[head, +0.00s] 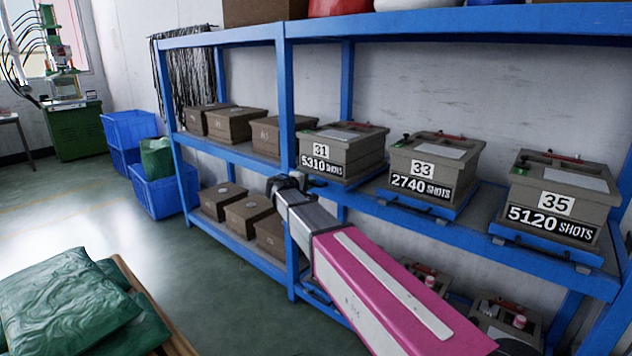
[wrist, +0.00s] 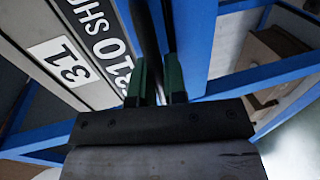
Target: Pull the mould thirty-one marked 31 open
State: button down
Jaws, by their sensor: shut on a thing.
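Mould thirty-one (head: 345,152) is a grey-brown box with a white "31" label and a "5310 SHOTS" plate, on the middle shelf of the blue rack. It also shows tilted at the upper left of the wrist view (wrist: 100,75). My gripper (head: 287,183) is at the mould's lower front left, by the shelf edge. In the wrist view its green-padded fingers (wrist: 157,82) are shut on a dark bar (wrist: 150,40) along the mould's blue base, seemingly its pull handle. The fingers and arm hide part of the base.
Mould 33 (head: 433,168) and mould 35 (head: 560,200) stand to the right on the same shelf, on blue trays. A rack post (head: 286,80) rises just left of mould thirty-one. Brown boxes (head: 235,124) fill the left bay. Open floor (head: 150,240) lies in front.

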jog(key=f+v, duration=0.3)
jog(key=v, duration=1)
jog(key=s+f+v, duration=0.1)
jog(key=f+v, duration=0.1)
jog(key=v, duration=1.2)
jog(key=a+f+v, duration=0.1)
jog(key=f+v, duration=0.2)
jog(key=v, duration=1)
jog(key=shift+s+a+f, duration=0.15)
jog(key=shift+s+f, duration=0.2)
jog(key=shift+s, duration=0.2)
jog(key=c, duration=1.2)
grip_release()
jog(key=shift+o, duration=0.2)
jog(key=v, duration=1)
jog(key=shift+s+a, duration=0.25)
jog(key=shift+s, duration=0.05)
